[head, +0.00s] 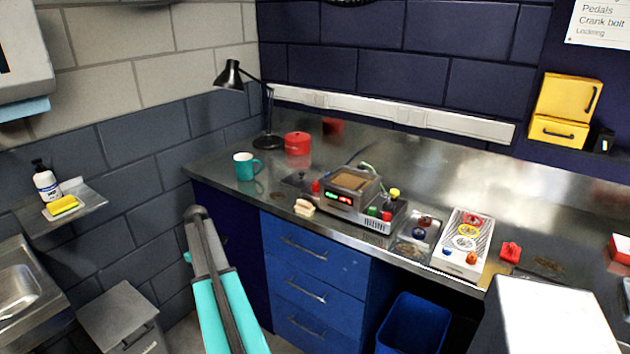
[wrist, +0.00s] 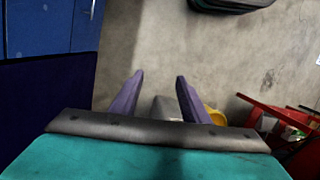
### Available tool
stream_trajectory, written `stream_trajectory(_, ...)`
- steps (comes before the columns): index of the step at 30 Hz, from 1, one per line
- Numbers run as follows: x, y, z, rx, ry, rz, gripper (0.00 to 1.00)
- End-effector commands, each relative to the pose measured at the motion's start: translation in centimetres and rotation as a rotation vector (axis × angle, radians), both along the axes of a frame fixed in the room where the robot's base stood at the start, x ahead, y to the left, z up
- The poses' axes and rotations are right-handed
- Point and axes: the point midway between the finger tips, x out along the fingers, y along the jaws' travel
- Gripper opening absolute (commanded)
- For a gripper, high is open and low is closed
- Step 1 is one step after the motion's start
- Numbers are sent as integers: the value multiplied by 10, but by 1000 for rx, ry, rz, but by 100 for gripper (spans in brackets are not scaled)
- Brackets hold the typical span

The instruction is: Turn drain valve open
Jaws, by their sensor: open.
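I cannot make out a drain valve for certain in either view. A grey machine (head: 350,198) with lit red and green displays stands on the steel bench in the head view. It has a yellow knob (head: 394,194) on top at its right, and red and green buttons. My gripper (wrist: 160,76) shows in the wrist view with two purple fingers apart and nothing between them. It points down over the concrete floor, away from the bench top. In the head view my teal arm rises in front of the blue drawers, and the fingers cannot be made out.
The steel bench (head: 225,178) holds a teal mug (head: 246,166), a red tin (head: 297,143), a black lamp (head: 232,75) and a white tray (head: 466,243). A blue bin (head: 413,325) stands below. A sink (head: 18,290) is at left. A red object (wrist: 262,115) lies on the floor.

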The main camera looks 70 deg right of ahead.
Motion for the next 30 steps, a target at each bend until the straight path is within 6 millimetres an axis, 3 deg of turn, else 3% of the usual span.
stream_trajectory(1,-3,-28,23,-6,-12,-11,42)
stream_trajectory(8,-37,-122,113,-27,-52,-32,42)
stream_trajectory(14,-84,-196,198,-52,-82,-53,42)
stream_trajectory(18,-127,-243,261,-75,-102,-71,42)
stream_trajectory(24,-196,-295,347,-113,-123,-104,42)
stream_trajectory(30,-244,-319,400,-139,-133,-130,42)
